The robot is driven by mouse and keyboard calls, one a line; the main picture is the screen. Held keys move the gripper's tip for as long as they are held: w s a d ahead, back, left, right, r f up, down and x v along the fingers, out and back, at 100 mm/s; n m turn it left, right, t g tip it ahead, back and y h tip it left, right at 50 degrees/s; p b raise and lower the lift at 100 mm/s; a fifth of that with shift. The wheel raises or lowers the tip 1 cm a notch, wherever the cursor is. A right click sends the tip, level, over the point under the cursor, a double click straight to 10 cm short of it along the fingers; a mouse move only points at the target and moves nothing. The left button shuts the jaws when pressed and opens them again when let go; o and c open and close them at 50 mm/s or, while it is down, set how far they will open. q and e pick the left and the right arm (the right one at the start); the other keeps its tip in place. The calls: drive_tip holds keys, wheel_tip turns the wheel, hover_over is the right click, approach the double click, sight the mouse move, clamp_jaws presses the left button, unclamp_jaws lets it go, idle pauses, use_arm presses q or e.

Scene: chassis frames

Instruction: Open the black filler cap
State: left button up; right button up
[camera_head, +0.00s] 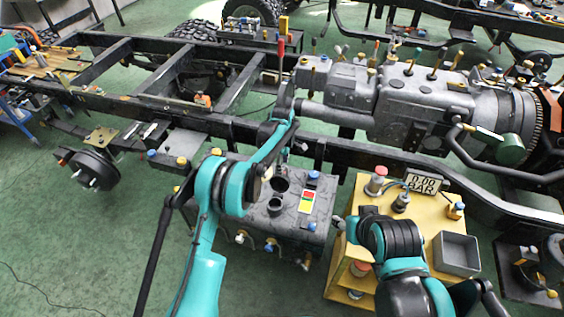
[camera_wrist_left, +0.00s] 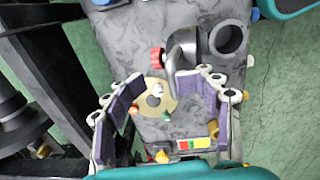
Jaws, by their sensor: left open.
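A grey mottled tank (camera_head: 245,222) stands beside the chassis rail. On its top, in the head view, are a dark round part (camera_head: 280,184) and a dark open-topped neck (camera_head: 274,205). In the left wrist view, the round neck (camera_wrist_left: 228,40) shows its dark opening, beside a grey curved piece (camera_wrist_left: 183,57) and a red knob (camera_wrist_left: 157,58). I cannot tell for sure which part is the black filler cap. My left gripper (camera_wrist_left: 168,80) is open and empty above the tank top, its fingers spread either side of a tan disc (camera_wrist_left: 155,98).
A red, yellow and green label (camera_head: 308,201) lies on the tank. A yellow cabinet (camera_head: 340,275) with knobs, a gauge display (camera_head: 425,182) and a grey bin (camera_head: 457,254) stands at right. The chassis rail (camera_head: 355,158) and gearbox (camera_head: 410,100) lie behind.

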use_arm(q)
drive_tip(key=shift+o, duration=1)
drive_tip(key=shift+w+d, duration=0.3)
drive_tip(key=shift+s+a+r, duration=0.1)
drive_tip(key=shift+s+r, duration=0.1)
drive_tip(key=shift+r, duration=0.1)
drive_tip(key=c, duration=0.3)
drive_tip(key=shift+r, duration=0.1)
drive_tip(key=r, duration=1.1)
drive_tip(key=shift+s+a, duration=0.25)
drive_tip(key=shift+s, duration=0.15)
drive_tip(key=shift+c, duration=0.9)
drive_tip(key=shift+r, duration=0.4)
